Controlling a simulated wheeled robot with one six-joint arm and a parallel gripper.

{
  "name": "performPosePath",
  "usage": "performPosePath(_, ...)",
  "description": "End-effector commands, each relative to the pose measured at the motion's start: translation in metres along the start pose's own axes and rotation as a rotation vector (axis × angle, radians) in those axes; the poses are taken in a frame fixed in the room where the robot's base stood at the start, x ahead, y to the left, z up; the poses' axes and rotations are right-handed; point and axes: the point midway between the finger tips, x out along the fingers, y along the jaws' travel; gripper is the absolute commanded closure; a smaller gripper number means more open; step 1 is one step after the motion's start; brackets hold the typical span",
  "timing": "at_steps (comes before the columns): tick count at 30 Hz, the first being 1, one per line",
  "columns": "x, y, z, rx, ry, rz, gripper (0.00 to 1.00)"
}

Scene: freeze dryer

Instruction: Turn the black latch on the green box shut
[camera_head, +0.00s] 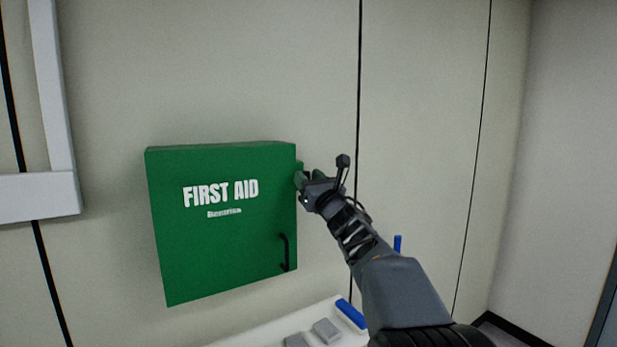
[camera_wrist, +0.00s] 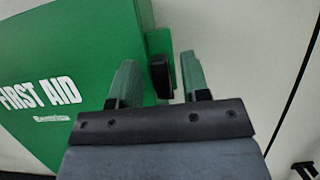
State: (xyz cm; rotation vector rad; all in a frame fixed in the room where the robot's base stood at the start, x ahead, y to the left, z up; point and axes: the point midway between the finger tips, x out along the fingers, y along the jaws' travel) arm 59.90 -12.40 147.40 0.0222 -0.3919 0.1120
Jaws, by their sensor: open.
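The green first aid box (camera_head: 221,245) is mounted on the wall, its door closed flat, and it also fills the left of the wrist view (camera_wrist: 62,60). In the wrist view the black latch (camera_wrist: 161,76) stands at the box's right side. My gripper (camera_wrist: 158,80) is open, with one green-tinted finger on each side of the latch and visible gaps between. I cannot tell contact from this angle. In the head view my gripper (camera_head: 308,178) is at the box's upper right edge, and it hides the latch there.
A black curved handle (camera_head: 286,252) is on the door's lower right. Below the box is a white surface (camera_head: 270,332) with grey blocks (camera_head: 326,330) and a blue item (camera_head: 350,313). The wall panels right of my arm are bare.

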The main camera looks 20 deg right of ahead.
Motion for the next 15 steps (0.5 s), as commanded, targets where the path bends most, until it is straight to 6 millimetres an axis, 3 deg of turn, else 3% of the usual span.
performPosePath(6,0.0001,0.0001,-0.0001,0.000,0.000,0.000,0.57)
performPosePath(15,0.0000,0.0002,0.0001,0.000,0.000,0.000,0.85)
